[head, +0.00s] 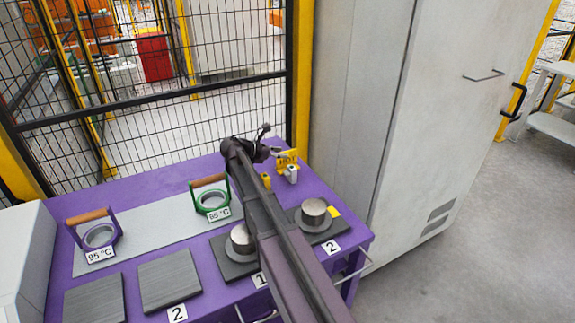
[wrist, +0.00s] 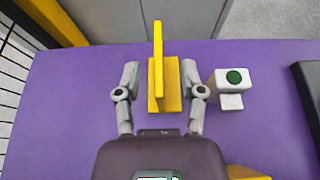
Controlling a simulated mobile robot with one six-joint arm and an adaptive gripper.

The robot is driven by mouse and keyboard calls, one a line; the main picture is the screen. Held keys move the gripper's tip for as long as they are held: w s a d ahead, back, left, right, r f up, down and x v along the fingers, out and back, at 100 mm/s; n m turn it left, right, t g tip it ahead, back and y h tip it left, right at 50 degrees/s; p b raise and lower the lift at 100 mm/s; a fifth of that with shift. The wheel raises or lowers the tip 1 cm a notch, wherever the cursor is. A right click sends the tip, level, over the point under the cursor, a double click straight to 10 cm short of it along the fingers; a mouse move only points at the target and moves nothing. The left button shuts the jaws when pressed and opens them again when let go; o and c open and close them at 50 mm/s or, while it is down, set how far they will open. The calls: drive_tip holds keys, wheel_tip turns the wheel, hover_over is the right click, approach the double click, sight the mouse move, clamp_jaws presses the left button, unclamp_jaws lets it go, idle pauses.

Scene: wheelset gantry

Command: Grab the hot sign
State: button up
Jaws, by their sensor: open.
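The hot sign (head: 289,157) is a small yellow sign lettered HOT near the far right corner of the purple table. In the wrist view the sign (wrist: 158,60) is seen nearly from above as a thin upright yellow plate on a yellow base. My gripper (head: 273,143) is at the sign in the head view, its arm covering part of the table. In the wrist view my gripper (wrist: 161,82) is open, one finger on each side of the sign's base. A narrow gap shows on the left; on the right the finger is very close, and contact cannot be told.
A white block with a green button (wrist: 233,80) stands just right of the right finger. A yellow object (wrist: 248,172) is partly cut off below. A grey cabinet (head: 375,90) and a mesh fence (head: 150,90) border the table (head: 150,193). Ring tools and metal parts stand nearer.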

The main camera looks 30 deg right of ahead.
drive_tip(key=shift+b+x, duration=0.45)
drive_tip(key=shift+x, duration=1.15)
drive_tip(key=shift+w, duration=0.1)
clamp_jaws()
